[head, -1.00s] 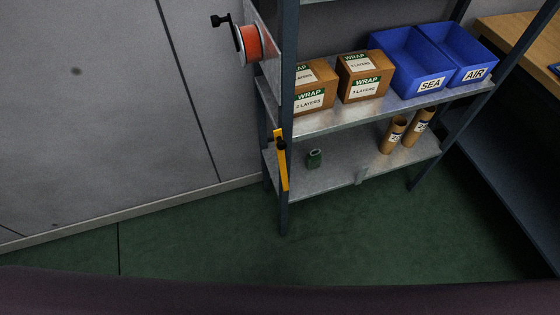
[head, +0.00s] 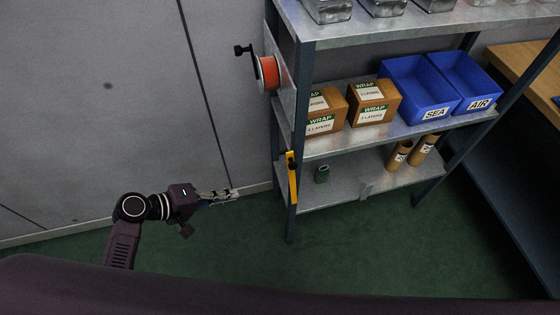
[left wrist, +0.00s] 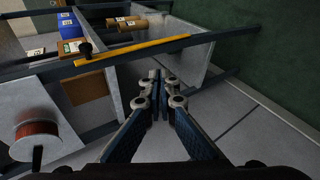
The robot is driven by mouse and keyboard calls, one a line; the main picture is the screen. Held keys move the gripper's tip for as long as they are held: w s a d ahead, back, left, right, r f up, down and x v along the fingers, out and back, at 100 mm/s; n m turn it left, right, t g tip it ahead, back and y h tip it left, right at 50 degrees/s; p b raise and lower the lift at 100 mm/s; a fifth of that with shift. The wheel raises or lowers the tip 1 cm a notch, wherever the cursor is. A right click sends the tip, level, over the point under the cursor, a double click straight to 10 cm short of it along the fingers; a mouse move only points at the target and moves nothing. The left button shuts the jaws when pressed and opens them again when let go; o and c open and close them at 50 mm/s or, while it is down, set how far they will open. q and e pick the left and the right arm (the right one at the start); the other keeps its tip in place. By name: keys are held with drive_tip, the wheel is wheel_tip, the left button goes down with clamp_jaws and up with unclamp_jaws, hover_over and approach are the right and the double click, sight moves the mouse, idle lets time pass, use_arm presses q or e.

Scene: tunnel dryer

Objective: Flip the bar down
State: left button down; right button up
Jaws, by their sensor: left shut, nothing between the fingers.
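The yellow bar (head: 292,178) lies along the front left post of the shelf rack, roughly upright, with a dark pivot or knob on it. In the left wrist view the bar (left wrist: 140,48) runs across the upper part, with a black knob (left wrist: 86,48) near its left end. My left gripper (head: 236,194) is shut and empty, to the left of the bar and apart from it. In the left wrist view the fingertips (left wrist: 160,76) come together below the bar. My right gripper is not in view.
The green floor (head: 350,240) in front is clear.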

sight(289, 166)
use_arm(q)
wheel_tip(289, 166, up, 12)
drive_tip(key=d+m+h, duration=0.1)
drive_tip(key=d+h, duration=0.1)
drive_tip(key=shift+s+d+m+h+p, duration=0.25)
drive_tip(key=shift+s+m+h+p, duration=0.05)
drive_tip(key=shift+s+p, duration=0.1)
drive_tip(key=shift+w+r, duration=0.1)
drive_tip(key=p+x, duration=0.3)
drive_tip(key=x, duration=1.1)
